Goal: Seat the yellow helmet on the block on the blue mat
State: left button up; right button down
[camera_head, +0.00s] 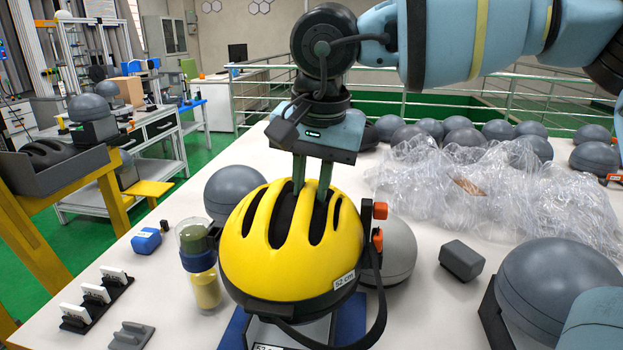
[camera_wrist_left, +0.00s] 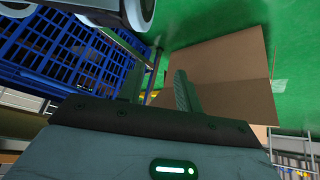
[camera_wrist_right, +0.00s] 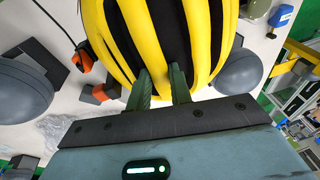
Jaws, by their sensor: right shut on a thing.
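The yellow helmet (camera_head: 283,262), with dark vents, a hanging black strap and a size label, is upright over the blue mat (camera_head: 234,328). My right gripper (camera_head: 311,190) points down from above, its fingers in the top vents and shut on the helmet; it shows in the right wrist view (camera_wrist_right: 160,88) too. A pale block base (camera_head: 310,333) with a label shows under the helmet on the mat. The helmet hides the block's top, so I cannot tell whether they touch. My left gripper (camera_wrist_left: 158,92) is open and empty, seen only in the left wrist view.
Grey domed headforms stand left behind the helmet (camera_head: 232,188), right behind it (camera_head: 392,250) and at right (camera_head: 560,280). A capped jar (camera_head: 200,268) stands close left. Clear plastic wrap (camera_head: 490,195) covers the back right. The left wrist view shows a cardboard box (camera_wrist_left: 222,75) and blue crate (camera_wrist_left: 70,55).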

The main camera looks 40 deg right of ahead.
aim_at(311, 234)
jog(key=shift+b+x, duration=0.55)
jog(key=shift+x, duration=0.3)
jog(key=shift+s+f+b, duration=0.2)
jog(key=shift+f+b, duration=0.3)
jog(key=shift+f, duration=0.15)
jog(key=shift+f+b, duration=0.45)
jog(key=shift+f, duration=0.35)
jog(key=shift+a, duration=0.1)
jog(key=shift+f+b, duration=0.5)
jog(key=shift+b, duration=0.05)
